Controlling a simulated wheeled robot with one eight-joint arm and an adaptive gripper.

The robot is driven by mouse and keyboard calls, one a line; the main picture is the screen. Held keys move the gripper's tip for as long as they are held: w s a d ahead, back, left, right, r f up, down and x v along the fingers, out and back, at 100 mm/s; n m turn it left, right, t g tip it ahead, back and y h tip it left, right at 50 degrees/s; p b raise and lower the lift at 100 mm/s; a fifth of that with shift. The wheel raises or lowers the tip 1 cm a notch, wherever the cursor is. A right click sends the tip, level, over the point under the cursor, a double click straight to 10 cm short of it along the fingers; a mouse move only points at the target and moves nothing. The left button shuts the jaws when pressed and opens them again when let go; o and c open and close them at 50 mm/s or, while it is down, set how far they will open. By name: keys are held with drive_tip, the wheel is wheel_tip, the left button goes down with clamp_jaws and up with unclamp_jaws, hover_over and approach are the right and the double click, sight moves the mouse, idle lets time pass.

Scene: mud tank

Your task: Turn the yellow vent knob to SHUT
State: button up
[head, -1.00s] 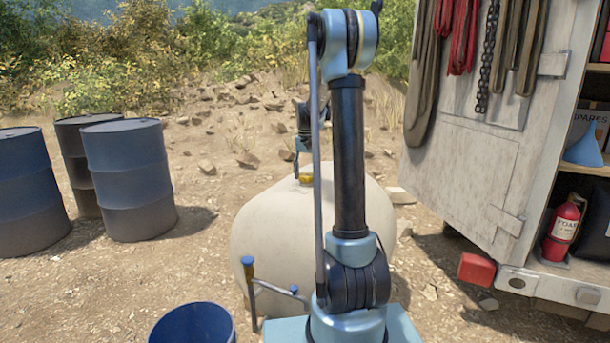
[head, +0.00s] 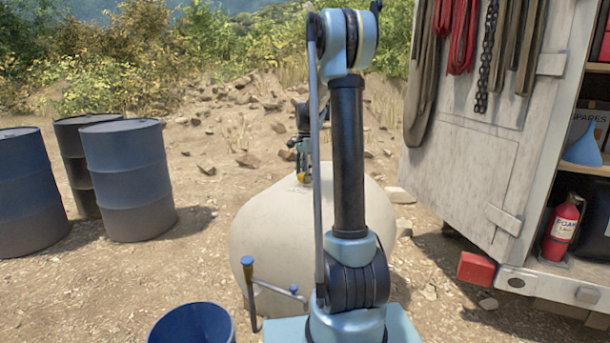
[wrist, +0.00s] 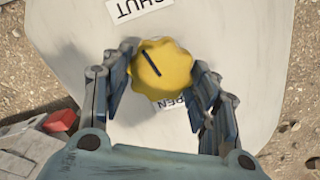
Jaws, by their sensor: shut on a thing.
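The yellow vent knob (wrist: 176,64) sits on top of the pale tank (head: 262,232). It has a scalloped edge and a dark line slanting toward the upper left in the wrist view. The SHUT label (wrist: 138,8) lies above the knob in that view. The OPEN label (wrist: 177,103) lies below it, partly hidden by the knob. My gripper (wrist: 160,80) is shut on the knob, with a finger on each side. In the head view my gripper (head: 302,165) is over the tank top, and the knob (head: 302,177) shows small and partly covered.
Several blue and dark drums (head: 130,185) stand at the left. A blue bucket (head: 193,325) is at the front. At the right is a truck body (head: 470,160) with hanging straps, a red fire extinguisher (head: 562,228) and a blue funnel (head: 584,148). Dirt ground surrounds the tank.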

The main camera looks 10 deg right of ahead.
sight(305, 174)
drive_tip(key=shift+w+a+m, duration=0.15)
drive_tip(key=shift+a+m, duration=0.05)
drive_tip(key=shift+m, duration=0.9)
drive_tip(key=o, duration=1.1)
drive_tip(key=shift+w, duration=0.1)
drive_tip(key=shift+c, duration=0.2)
drive_tip(key=shift+d, duration=0.1)
drive_tip(key=shift+r, duration=0.15)
wheel_tip(305, 174, up, 12)
drive_tip(key=shift+f, duration=0.2)
